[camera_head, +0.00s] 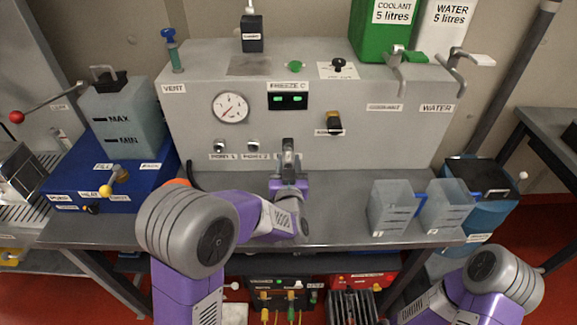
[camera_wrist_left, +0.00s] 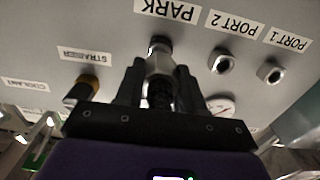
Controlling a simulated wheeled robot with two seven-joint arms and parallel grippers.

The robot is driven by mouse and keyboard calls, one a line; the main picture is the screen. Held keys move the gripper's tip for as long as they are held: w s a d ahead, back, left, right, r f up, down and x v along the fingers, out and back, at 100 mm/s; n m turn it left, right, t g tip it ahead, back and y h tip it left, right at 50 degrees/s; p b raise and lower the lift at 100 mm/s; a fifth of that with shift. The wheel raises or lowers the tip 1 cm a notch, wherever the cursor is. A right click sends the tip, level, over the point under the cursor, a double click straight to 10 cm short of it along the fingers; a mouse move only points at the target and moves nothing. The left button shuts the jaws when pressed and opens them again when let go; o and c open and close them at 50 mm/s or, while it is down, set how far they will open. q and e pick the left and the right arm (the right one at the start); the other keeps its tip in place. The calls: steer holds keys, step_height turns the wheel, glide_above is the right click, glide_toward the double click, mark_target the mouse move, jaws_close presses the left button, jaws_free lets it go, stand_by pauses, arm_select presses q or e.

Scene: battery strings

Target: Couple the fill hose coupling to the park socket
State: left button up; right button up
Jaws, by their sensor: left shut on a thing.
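My left gripper (camera_head: 288,158) is at the front of the grey panel, to the right of the PORT 2 label. In the left wrist view the fingers (camera_wrist_left: 158,85) are shut on the grey metal fill hose coupling (camera_wrist_left: 159,64). The coupling points at the park socket (camera_wrist_left: 159,43), a dark round fitting beside the PARK label (camera_wrist_left: 166,10). The two are in line and look to be touching; I cannot tell whether they are locked. A black ribbed piece, perhaps the hose, shows between the fingers. My right arm is at the lower right; its gripper is out of view.
PORT 1 (camera_head: 219,146) and PORT 2 (camera_head: 253,146) sockets are close by on the left. The strainer knob (camera_head: 334,123) is to the right. Two clear jugs (camera_head: 391,207) stand on the bench at right. A blue unit (camera_head: 75,178) stands at left.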

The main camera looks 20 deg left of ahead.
arm_select(q)
steer(key=shift+x, duration=1.1)
steer(key=o, duration=1.2)
steer(key=shift+o, duration=0.2)
steer(key=v, duration=0.7)
steer(key=shift+s+p, duration=0.3)
steer(key=shift+p, duration=0.1)
